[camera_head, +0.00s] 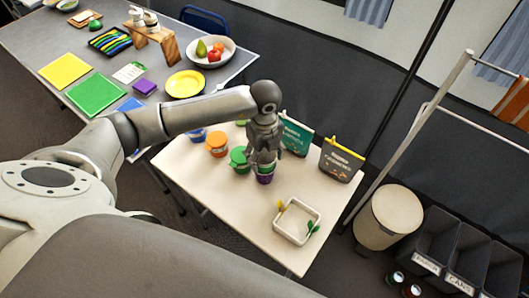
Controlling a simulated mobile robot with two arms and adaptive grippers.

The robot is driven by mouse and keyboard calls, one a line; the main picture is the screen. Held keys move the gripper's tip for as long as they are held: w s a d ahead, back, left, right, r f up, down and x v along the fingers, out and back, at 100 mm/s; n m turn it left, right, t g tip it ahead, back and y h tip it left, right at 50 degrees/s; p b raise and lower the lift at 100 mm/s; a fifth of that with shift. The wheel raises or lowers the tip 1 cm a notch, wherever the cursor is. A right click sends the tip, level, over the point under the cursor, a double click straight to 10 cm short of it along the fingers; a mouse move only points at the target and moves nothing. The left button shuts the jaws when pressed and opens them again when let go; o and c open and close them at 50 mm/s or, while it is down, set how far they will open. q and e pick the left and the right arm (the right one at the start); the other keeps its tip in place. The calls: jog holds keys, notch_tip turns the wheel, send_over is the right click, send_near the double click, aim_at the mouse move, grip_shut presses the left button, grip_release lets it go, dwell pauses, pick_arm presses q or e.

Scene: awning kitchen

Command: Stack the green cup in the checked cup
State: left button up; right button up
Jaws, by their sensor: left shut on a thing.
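My left gripper (263,163) reaches over the white table and points down, shut on a small cup that its fingers largely hide. Just under the fingertips a cup with purple and some green (264,178) shows. I cannot tell whether this is the held cup alone or one cup inside another. I cannot make out a checked pattern. A green-topped tub or cup (239,160) stands close to the left of the gripper. My right gripper is not in view.
An orange tub (217,144) and a blue one (198,136) stand further left. Two pouches, teal (296,136) and dark grey (340,160), stand behind. A white tray (298,222) holding small items is at front right. The front left of the white table (225,205) is clear.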

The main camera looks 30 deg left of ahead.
pick_arm(q)
jog(key=shift+f, duration=0.25)
jog(key=shift+f, duration=0.1)
jog(key=shift+f+b, duration=0.5)
jog(key=shift+b, duration=0.05)
jog(key=shift+f, duration=0.1)
jog(key=o, duration=0.7)
